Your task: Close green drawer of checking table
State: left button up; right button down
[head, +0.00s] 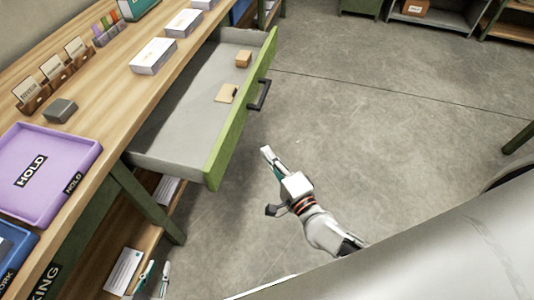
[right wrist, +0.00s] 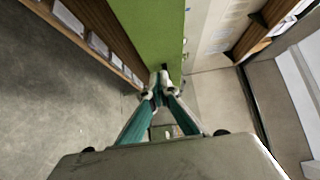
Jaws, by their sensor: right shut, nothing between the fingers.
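The green drawer (head: 240,110) of the wooden checking table (head: 110,85) stands pulled out, its grey inside showing. Its dark handle (head: 260,95) is on the outer face. My right gripper (head: 267,155) is shut and empty, just outside the drawer front near its lower end, below the handle in the head view. In the right wrist view its fingertips (right wrist: 161,82) meet in front of the green drawer face (right wrist: 155,35); I cannot tell whether they touch it. My left gripper (head: 156,278) is low at the bottom left, its two fingertips apart, partly cut off by the frame.
A small wooden block (head: 243,59) and a tan pad (head: 226,93) lie in the drawer. A purple HOLD tray (head: 85,160), white boxes (head: 153,56) and card holders (head: 55,75) stand on the tabletop. The floor (head: 370,120) right of the drawer is clear.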

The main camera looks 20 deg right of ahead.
send_near(238, 128)
jog(key=w+d, duration=0.2)
jog(key=w, duration=0.2)
jog(key=shift+w+a+b, duration=0.15)
jog(key=shift+w+a, duration=0.3)
jog(key=shift+a, duration=0.3)
jog(key=shift+w+a+b, duration=0.15)
jog(key=shift+w+a, duration=0.3)
jog(key=shift+a, duration=0.3)
jog(key=shift+w, duration=0.1)
